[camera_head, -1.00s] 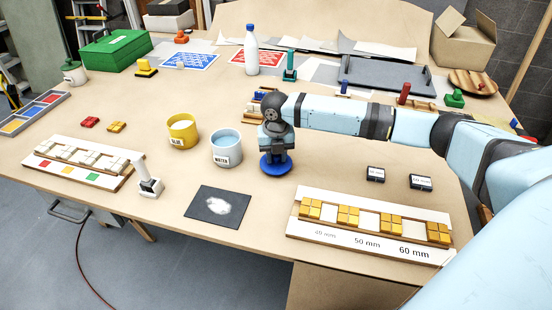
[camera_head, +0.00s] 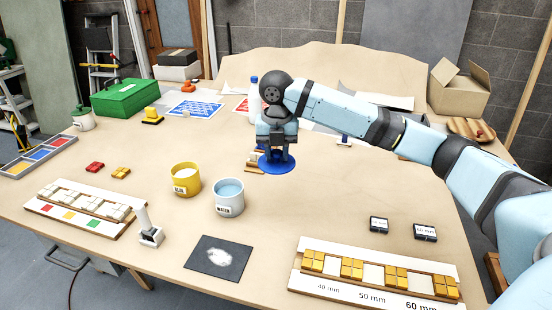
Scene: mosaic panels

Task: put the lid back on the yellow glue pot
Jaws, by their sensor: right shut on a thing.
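The yellow glue pot (camera_head: 186,184) stands upright and open on the table, left of centre, with pale contents showing inside and "GLUE" on its label. My right gripper (camera_head: 276,148) is shut on a blue round lid (camera_head: 276,167), holding it flat side down above the table, right of and behind the pots. The gripper hides part of the lid's top. The lid is apart from the glue pot. My left gripper is not in view.
The water pot (camera_head: 229,202) stands close to the right of the glue pot. A white-handled tool (camera_head: 147,228), a dark mat (camera_head: 219,257) and a tile rack (camera_head: 77,220) lie nearer the front. A white bottle (camera_head: 254,110) is behind my gripper.

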